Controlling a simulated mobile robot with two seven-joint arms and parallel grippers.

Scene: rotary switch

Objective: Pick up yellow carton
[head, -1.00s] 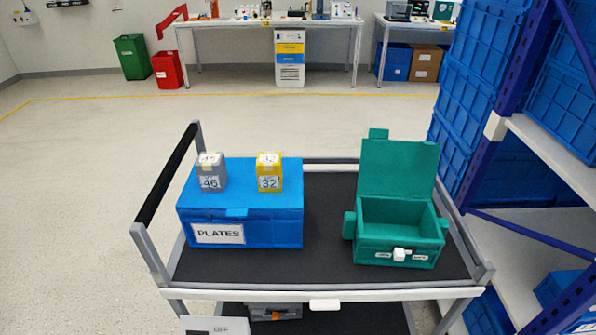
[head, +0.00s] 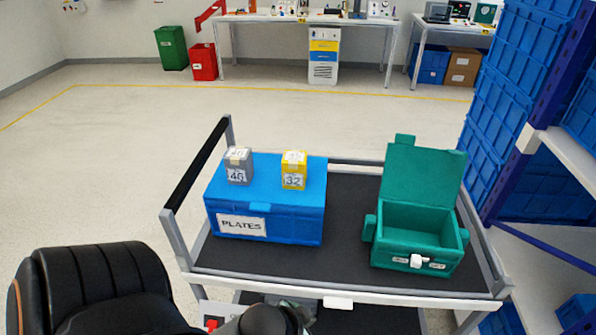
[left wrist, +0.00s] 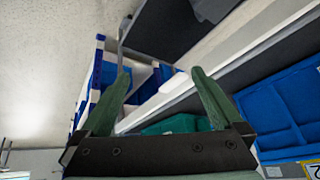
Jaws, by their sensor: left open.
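The yellow carton (head: 294,171) stands upright on top of the blue PLATES box (head: 265,202), near its right side. Its front label reads 32. A grey carton (head: 238,167) labelled 46 stands to its left on the same lid, with a gap between them. My left arm comes in at the lower left of the head view, in front of the cart; its fingers do not show there. In the left wrist view my left gripper (left wrist: 159,75) is open, with nothing between its green fingers. My right gripper is in no view.
The boxes stand on a dark-topped cart (head: 345,205) with a black handle (head: 198,160) at left. An open green box (head: 417,252) stands at the cart's right. A shelf with blue crates (head: 510,90) rises at right. Open floor lies behind the cart.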

